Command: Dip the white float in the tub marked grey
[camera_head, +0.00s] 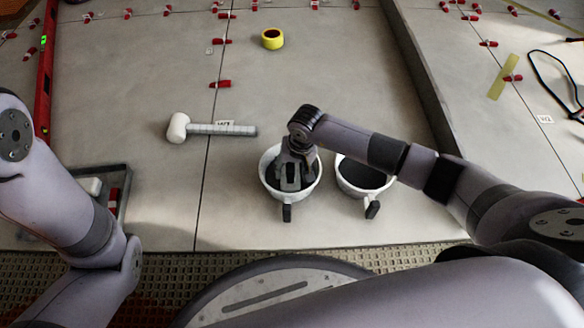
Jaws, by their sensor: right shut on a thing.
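Two white tubs with dark contents stand side by side, the left tub (266,193) and the right tub (344,183). Each has a black handle-like piece at its front. I cannot read any mark on them, so I cannot tell which is grey. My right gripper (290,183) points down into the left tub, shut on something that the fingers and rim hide. I cannot make out the white float there. My left arm shows at the left, but its gripper is out of view.
A white-headed mallet (178,128) lies left of the tubs. A yellow tape roll (272,39) lies behind. A red level (45,75) lies at the far left. Red clips line the tile joints.

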